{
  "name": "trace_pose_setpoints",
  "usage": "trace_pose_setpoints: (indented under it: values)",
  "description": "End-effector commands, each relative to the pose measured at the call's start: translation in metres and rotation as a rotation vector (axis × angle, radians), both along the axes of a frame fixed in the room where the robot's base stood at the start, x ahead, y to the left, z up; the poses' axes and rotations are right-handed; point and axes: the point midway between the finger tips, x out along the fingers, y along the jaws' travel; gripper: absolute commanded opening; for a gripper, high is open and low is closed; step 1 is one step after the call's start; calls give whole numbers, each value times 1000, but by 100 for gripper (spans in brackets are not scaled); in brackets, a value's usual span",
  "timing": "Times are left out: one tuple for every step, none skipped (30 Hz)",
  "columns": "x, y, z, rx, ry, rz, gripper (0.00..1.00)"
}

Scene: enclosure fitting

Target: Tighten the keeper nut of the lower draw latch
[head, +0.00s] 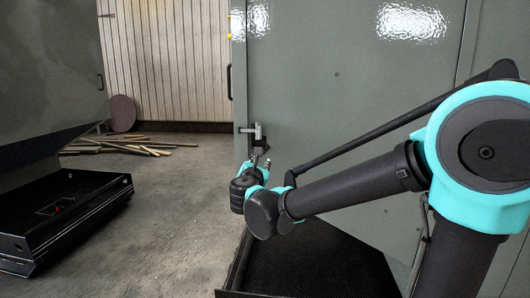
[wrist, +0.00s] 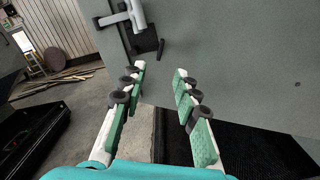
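The draw latch (head: 254,131) is a light grey handle with a dark part below it, on the left edge of the grey-green cabinet door in the head view. It also shows at the top of the wrist view (wrist: 133,14), with a dark bracket (wrist: 146,41) and a short dark rod beside it. I cannot make out the keeper nut for certain. My gripper (wrist: 159,70) is open and empty, its fingertips apart and just below the bracket in the wrist view. In the head view my gripper (head: 262,162) is small and partly hidden by my wrist.
The cabinet door (head: 340,90) fills the right side. A black ribbed mat (head: 320,262) lies at its foot. A black open tray (head: 75,215) stands at the left. Wooden sticks (head: 150,148) lie on the floor behind. The concrete floor (head: 170,215) between is clear.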

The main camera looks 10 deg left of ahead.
Motion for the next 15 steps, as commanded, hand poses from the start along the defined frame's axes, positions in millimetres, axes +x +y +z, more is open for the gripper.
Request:
trace_pose_setpoints:
  values:
    - [12,-2,0,1,1,-4,31]
    - [18,-2,0,1,0,-4,31]
    - [26,-2,0,1,1,-4,31]
    - [32,-2,0,1,1,-4,31]
    - [38,-3,0,1,1,-4,31]
    - [46,-3,0,1,1,-4,31]
    - [52,-3,0,1,1,-4,31]
    - [58,-3,0,2,1,-4,31]
    - [66,-4,0,2,1,-4,31]
    - [72,-4,0,2,1,-4,31]
    - [77,-4,0,2,1,-4,31]
    - [85,-4,0,2,1,-4,31]
    - [90,-4,0,2,1,-3,31]
    - [95,-4,0,2,1,-3,31]
    - [101,-5,0,2,2,-4,31]
